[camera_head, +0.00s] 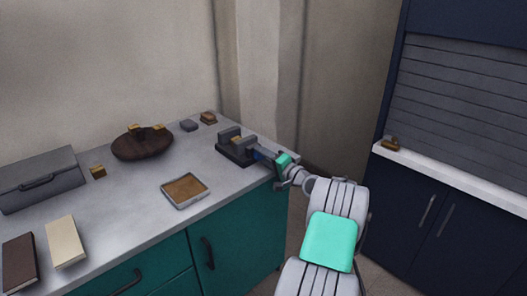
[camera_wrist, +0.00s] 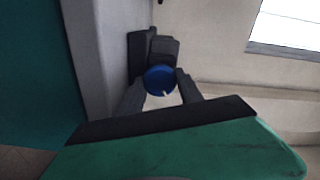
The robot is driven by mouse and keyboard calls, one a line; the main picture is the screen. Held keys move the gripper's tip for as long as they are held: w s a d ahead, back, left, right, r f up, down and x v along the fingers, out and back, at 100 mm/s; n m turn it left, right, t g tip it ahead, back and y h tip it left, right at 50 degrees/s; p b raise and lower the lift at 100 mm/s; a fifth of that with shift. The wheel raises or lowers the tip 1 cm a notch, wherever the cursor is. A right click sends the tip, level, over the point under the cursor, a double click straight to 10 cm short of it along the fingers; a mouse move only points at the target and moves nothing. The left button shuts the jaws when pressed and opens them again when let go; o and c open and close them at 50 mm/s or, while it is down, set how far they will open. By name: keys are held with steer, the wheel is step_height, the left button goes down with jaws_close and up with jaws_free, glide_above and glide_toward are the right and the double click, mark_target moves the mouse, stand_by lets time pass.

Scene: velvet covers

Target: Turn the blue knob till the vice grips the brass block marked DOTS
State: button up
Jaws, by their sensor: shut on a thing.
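The dark grey vice (camera_head: 236,153) stands on the counter near its right end. A small brass block (camera_head: 236,139) shows between its jaws; its marking is too small to read, and I cannot tell whether the jaws touch it. The blue knob (camera_head: 257,154) is on the vice's right side, facing my arm. In the wrist view the blue knob (camera_wrist: 158,77) sits between my two fingers, with a white mark at its lower edge. My gripper (camera_wrist: 160,86) is shut on the knob; it also shows in the head view (camera_head: 270,158). The block is hidden in the wrist view.
A brown round board (camera_head: 142,147) holds brass pieces. A shallow tray (camera_head: 185,202), a grey box (camera_head: 40,184), a dark book (camera_head: 20,262) and a cream book (camera_head: 65,242) lie on the counter (camera_head: 125,215). Another brass piece (camera_head: 391,143) is on the right-hand ledge (camera_head: 450,175).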

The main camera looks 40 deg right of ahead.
steer(key=shift+m+p, duration=0.9)
steer(key=shift+m, duration=0.6)
steer(key=o, duration=1.4)
steer(key=s, duration=0.8)
steer(key=shift+d, duration=0.1)
